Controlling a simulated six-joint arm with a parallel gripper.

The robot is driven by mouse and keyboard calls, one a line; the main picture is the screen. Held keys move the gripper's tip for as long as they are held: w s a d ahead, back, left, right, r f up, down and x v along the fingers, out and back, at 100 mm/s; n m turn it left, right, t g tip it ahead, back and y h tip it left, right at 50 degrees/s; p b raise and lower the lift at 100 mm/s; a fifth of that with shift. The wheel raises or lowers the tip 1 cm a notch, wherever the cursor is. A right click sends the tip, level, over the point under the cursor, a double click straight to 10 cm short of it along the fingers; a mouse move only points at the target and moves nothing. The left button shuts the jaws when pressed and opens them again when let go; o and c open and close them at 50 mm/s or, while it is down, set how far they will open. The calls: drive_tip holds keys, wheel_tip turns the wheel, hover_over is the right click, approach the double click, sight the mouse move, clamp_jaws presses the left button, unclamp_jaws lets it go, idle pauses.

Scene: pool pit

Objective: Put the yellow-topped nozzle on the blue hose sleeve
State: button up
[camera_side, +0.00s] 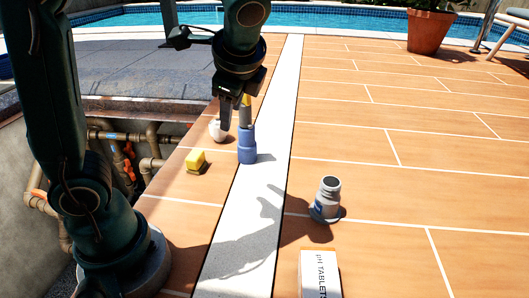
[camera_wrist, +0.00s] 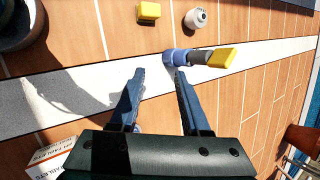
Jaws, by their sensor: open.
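The blue hose sleeve (camera_side: 247,146) stands upright on the pale strip in the side view. The nozzle (camera_side: 245,117), with a grey body and yellow top, stands upright on the sleeve, its lower end appearing to be inside it. In the wrist view the blue sleeve (camera_wrist: 178,56), the nozzle's grey body (camera_wrist: 200,58) and its yellow top (camera_wrist: 222,57) form one line. My gripper (camera_wrist: 160,73) is open, with nothing held between its fingers. In the side view my gripper (camera_side: 233,122) is right by the nozzle, covering part of its top. I cannot tell whether they touch.
A yellow block (camera_side: 196,161) and a white rounded bottle (camera_side: 217,130) are left of the sleeve. An open pit with pipes (camera_side: 150,135) lies left.

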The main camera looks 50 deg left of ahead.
drive_tip(key=s+d+f+n+t+h, duration=0.3)
drive_tip(key=s+d+n+h, duration=0.3)
drive_tip(key=s+d+n, duration=0.2)
drive_tip(key=s+n, duration=0.1)
drive_tip(key=n, duration=0.1)
drive_tip(key=shift+s+n+t, duration=0.15)
drive_tip(key=shift+n+t, duration=0.25)
drive_tip(key=shift+o, duration=0.3)
